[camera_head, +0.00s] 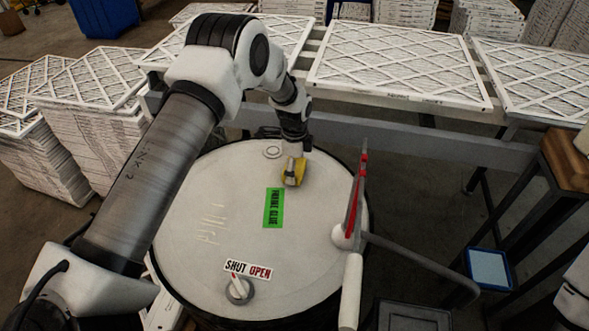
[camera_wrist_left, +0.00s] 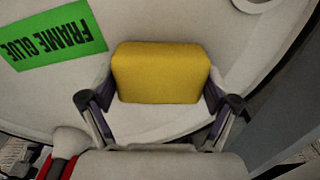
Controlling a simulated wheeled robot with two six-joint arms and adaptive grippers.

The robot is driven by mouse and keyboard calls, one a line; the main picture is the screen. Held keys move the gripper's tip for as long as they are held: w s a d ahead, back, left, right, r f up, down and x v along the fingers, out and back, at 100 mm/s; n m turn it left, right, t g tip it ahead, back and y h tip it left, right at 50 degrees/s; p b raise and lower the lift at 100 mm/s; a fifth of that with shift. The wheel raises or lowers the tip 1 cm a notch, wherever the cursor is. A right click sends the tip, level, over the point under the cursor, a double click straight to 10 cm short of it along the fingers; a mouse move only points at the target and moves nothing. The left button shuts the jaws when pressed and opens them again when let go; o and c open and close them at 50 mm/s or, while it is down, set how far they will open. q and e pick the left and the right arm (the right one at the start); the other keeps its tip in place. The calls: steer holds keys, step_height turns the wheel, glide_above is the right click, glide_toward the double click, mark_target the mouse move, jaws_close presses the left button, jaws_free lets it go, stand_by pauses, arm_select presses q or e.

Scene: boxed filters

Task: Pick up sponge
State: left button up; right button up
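The yellow sponge (camera_head: 299,167) is over the far part of the white drum lid (camera_head: 195,225), beyond the green FRAME GLUE label (camera_head: 273,208). My left gripper (camera_head: 293,171) reaches down to it from the far side. In the left wrist view the sponge (camera_wrist_left: 160,72) sits between the two fingers (camera_wrist_left: 161,90), whose pads press against its left and right sides. I cannot tell whether the sponge touches the lid. My right gripper is not in view.
A red-and-white handle (camera_head: 355,200) stands up at the lid's right edge. A SHUT/OPEN valve (camera_head: 238,289) is on the near part. Boxed filters (camera_head: 395,62) lie on a rack behind, with filter stacks (camera_head: 95,105) at left. A wooden-topped stand (camera_head: 567,160) is at right.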

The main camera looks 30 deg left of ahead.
arm_select(q)
steer(key=shift+r, duration=0.2)
step_height(320, 180, up, 9)
steer(key=b, duration=0.2)
steer(key=shift+r+b, duration=0.2)
steer(key=shift+b, duration=0.1)
steer(key=shift+w, duration=0.1)
steer(key=shift+o, duration=0.9)
steer(key=shift+c, duration=1.2)
